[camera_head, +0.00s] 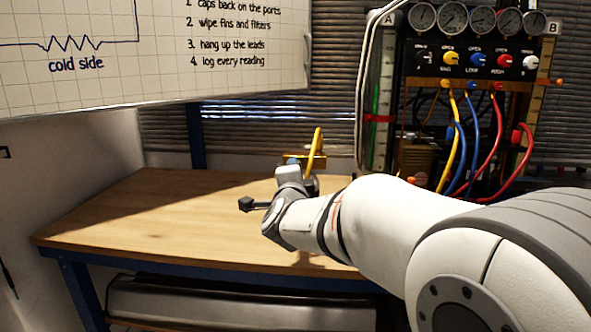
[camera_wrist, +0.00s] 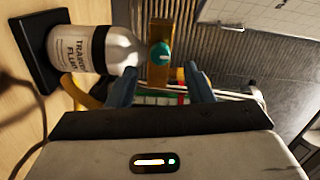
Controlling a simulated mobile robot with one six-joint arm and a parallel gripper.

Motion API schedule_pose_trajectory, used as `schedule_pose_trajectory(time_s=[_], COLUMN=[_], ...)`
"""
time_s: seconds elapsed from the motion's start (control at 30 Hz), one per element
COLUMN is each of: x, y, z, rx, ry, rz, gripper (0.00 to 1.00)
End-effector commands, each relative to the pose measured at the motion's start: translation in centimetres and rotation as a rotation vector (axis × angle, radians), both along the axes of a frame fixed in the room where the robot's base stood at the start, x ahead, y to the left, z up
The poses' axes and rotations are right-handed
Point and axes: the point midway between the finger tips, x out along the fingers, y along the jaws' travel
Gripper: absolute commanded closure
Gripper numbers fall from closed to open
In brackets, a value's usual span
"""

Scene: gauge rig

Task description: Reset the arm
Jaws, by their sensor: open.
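My white arm reaches from the lower right over the wooden workbench (camera_head: 150,215) in the head view. My gripper shows at the bottom of the wrist view (camera_wrist: 160,88), with its two blue-grey fingers apart and nothing clearly held between them. Beyond the fingers is a brass block (camera_wrist: 159,40) with a green knob (camera_wrist: 160,55). The brass block (camera_head: 305,158) also shows behind my wrist in the head view, beside a yellow curved handle or hose (camera_head: 317,145). The gripper's fingertips are hidden by my wrist in the head view.
A labelled fluid bottle (camera_wrist: 95,48) on a black base (camera_wrist: 40,50) is close to the fingers. The gauge panel (camera_head: 480,50) with coloured hoses (camera_head: 457,140) stands at the right. A whiteboard (camera_head: 150,50) hangs upper left. The bench's left part is clear.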

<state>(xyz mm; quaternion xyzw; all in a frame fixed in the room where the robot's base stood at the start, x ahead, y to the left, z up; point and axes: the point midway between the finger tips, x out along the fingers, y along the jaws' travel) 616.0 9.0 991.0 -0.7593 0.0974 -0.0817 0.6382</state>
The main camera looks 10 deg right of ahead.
Motion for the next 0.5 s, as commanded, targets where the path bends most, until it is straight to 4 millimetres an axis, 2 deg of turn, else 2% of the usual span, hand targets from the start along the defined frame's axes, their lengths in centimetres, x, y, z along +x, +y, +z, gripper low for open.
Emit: schedule_pose_trajectory(time_s=[0.17, 0.5], x=[-1.5, -1.7], y=[0.4, 0.4], z=[0.0, 0.1], rx=[0.0, -0.003], ry=[0.0, 0.002], rz=[0.0, 0.003], gripper=[0.53, 0.53])
